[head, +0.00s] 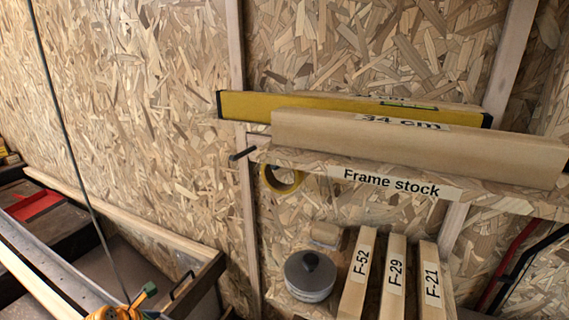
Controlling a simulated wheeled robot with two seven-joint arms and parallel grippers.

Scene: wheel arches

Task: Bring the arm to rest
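Neither of my grippers shows in the head view, and no part of my arms can be made out. Whether either gripper holds anything cannot be seen.
A shelf (400,185) labelled "Frame stock" carries a wooden beam (420,150) marked "34 cm" and a yellow level (245,106). Below are a tape roll (282,180), a grey round container (310,277) and labelled blocks (358,275). A cable hangs at left above an orange tool (118,313).

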